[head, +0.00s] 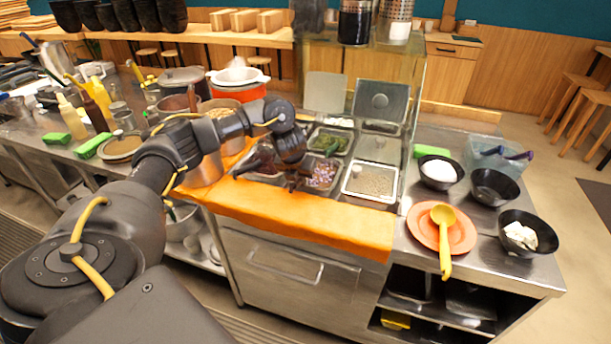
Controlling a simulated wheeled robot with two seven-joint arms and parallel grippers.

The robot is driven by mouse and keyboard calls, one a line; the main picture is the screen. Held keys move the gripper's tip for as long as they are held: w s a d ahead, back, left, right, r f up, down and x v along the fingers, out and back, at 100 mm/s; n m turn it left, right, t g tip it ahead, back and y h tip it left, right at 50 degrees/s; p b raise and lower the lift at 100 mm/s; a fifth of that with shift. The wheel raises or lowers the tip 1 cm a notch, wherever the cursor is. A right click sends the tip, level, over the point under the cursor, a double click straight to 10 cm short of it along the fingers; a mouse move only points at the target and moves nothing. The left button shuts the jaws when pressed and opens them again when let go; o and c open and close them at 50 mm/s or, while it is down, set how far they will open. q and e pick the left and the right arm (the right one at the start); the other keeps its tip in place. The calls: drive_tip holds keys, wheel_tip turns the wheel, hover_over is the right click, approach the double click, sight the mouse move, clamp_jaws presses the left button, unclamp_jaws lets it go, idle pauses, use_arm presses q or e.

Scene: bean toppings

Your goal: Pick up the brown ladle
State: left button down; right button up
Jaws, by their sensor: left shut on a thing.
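My left gripper (293,182) reaches down over the sunken topping pans and is shut on a dark thing, which seems to be the brown ladle (253,162). The ladle is small and dark in the head view, beside the gripper, over the left pan. My arm and gripper partly hide it, and I cannot tell whether it touches the pan. A pan of purplish toppings (324,174) lies just right of the gripper. My right gripper is not in view.
A pan of grainy topping (370,181) lies to the right, under a raised glass guard. A yellow ladle (444,240) rests on an orange plate (424,226). Black bowls (494,187) stand at the right. A pot (205,167) stands left of the pans. An orange cloth (300,212) covers the front edge.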

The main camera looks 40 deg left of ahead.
use_arm(q)
drive_tip(key=shift+r+b, duration=0.3)
drive_tip(key=shift+r, duration=0.4)
drive_tip(key=r+p, duration=0.1)
drive_tip(key=r, duration=0.2)
drive_tip(key=shift+s+d+r+p, duration=0.2)
drive_tip(key=shift+p, duration=0.15)
drive_tip(key=s+d+r+p, duration=0.4)
drive_tip(key=s+d+r, duration=0.4)
drive_tip(key=s, duration=0.2)
drive_tip(key=shift+s+d, duration=0.15)
drive_tip(key=shift+s, duration=0.15)
drive_tip(key=shift+r, duration=0.1)
